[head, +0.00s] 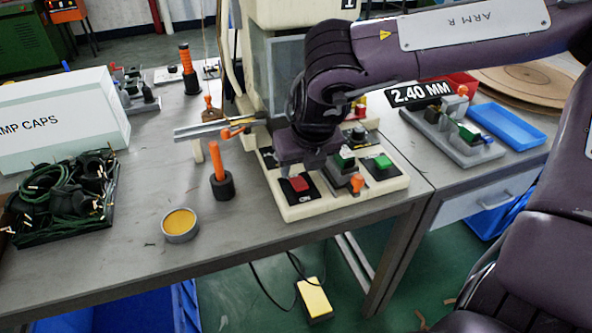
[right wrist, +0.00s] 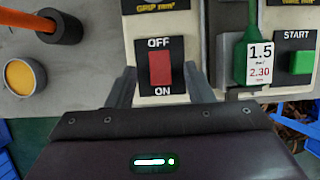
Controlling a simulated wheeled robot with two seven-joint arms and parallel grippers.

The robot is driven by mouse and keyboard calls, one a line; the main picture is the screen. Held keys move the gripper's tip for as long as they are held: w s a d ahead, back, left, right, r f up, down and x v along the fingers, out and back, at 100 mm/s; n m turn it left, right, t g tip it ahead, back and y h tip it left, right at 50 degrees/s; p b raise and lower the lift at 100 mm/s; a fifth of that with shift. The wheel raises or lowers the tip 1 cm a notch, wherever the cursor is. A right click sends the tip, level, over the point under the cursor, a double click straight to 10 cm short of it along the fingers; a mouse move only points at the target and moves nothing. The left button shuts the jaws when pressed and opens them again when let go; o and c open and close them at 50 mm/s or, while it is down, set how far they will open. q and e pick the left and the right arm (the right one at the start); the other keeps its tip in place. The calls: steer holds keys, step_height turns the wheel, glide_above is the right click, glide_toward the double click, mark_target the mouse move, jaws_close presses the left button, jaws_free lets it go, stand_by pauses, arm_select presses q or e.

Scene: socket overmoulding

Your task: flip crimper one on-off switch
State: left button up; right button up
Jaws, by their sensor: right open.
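The crimper's on-off switch is a red rocker (right wrist: 160,69) on a black plate, marked OFF above and ON below. In the head view the red switch (head: 299,184) is at the front left of the cream crimper base (head: 300,211). My right gripper (head: 304,168) is over the base, just behind the switch. In the right wrist view my right gripper (right wrist: 160,74) is open, with one finger on each side of the red rocker and nothing held. I cannot tell whether the fingers touch the panel. My left gripper is not in view.
A green START button (right wrist: 301,62) and a green-handled piece with a 1.5 label (right wrist: 259,55) are right of the switch. An orange-handled tool (head: 220,172) and a round tin (head: 180,224) stand left of the base. Green cables (head: 65,195) lie farther left.

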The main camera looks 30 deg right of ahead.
mark_target(296, 178)
steer(key=shift+x, duration=1.9)
steer(key=shift+w, duration=0.1)
